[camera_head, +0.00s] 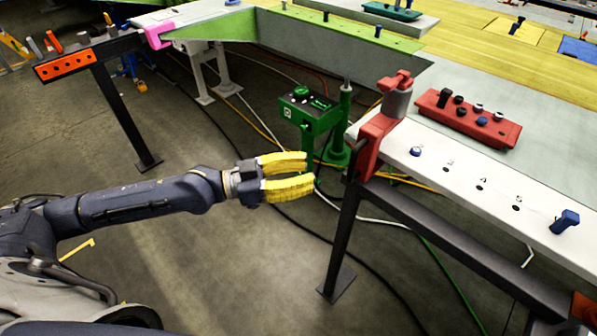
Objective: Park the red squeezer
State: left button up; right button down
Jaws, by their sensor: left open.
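The red squeezer (376,138) appears to be the red, C-shaped tool with a grey cylinder and a red top at the near left end of the white rail (470,182). It stands upright against the rail end. My left gripper (309,172) is open and empty, its yellow fingers pointing right. In the picture it is left of the squeezer's lower part, with a visible gap between them. My right gripper is not in view.
A green stand (308,110) with a box and a green post (343,125) stands behind my left gripper. A red tray (468,118) with several small parts lies right of the squeezer. A blue clamp (564,221) sits on the rail. Cables cross the floor.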

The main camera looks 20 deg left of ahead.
pick_arm(q)
jog(key=shift+s+a, duration=0.3)
jog(key=shift+a, duration=0.25)
